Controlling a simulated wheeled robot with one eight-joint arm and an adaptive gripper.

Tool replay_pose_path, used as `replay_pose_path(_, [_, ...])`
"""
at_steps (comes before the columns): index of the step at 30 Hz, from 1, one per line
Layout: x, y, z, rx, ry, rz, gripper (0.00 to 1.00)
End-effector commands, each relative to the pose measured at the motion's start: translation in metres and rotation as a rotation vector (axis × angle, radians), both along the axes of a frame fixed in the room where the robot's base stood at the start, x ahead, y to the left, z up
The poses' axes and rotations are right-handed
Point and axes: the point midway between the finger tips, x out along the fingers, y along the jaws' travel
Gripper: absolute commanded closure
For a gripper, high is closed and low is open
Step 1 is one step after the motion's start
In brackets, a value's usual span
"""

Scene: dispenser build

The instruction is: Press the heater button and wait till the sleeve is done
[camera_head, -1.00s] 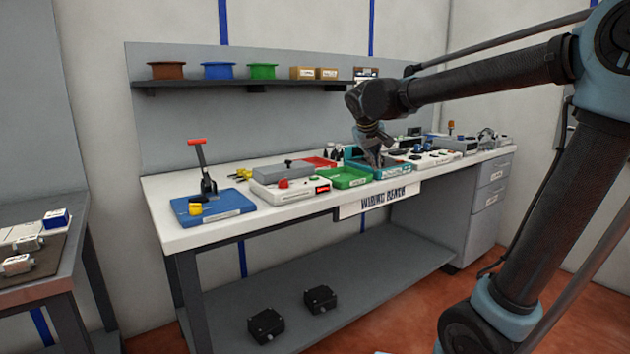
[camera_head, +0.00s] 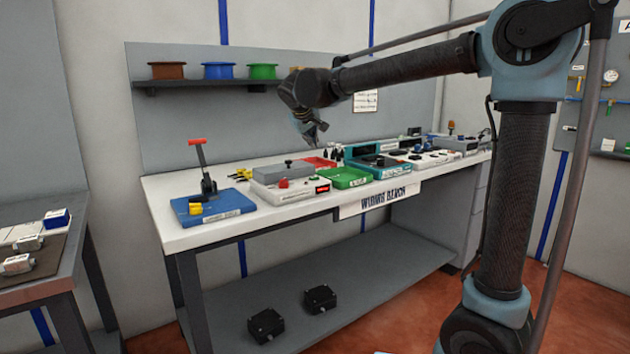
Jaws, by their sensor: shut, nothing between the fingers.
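A white box with a grey lid (camera_head: 285,172) stands on the bench, left of the green tray. My gripper (camera_head: 313,141) is shut and empty. It hangs in the air above the back of the bench, up and to the right of the box, apart from the button. No sleeve can be made out.
A blue base with a red-handled lever (camera_head: 205,175) stands left on the bench (camera_head: 165,230). A green tray (camera_head: 348,177), a red tray (camera_head: 318,162) and a teal unit (camera_head: 375,165) sit right of the box. A shelf with spools (camera_head: 217,71) hangs on the wall behind.

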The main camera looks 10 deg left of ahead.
Motion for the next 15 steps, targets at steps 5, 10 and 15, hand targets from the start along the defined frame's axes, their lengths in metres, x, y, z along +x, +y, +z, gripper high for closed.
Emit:
replay_pose_path(5, [0.000, 0.000, -0.011, 0.000, 0.000, 0.000, 1.00])
replay_pose_path(10, [0.000, 0.000, -0.030, 0.000, 0.000, 0.000, 1.00])
replay_pose_path(15, [0.000, 0.000, -0.050, 0.000, 0.000, 0.000, 1.00])
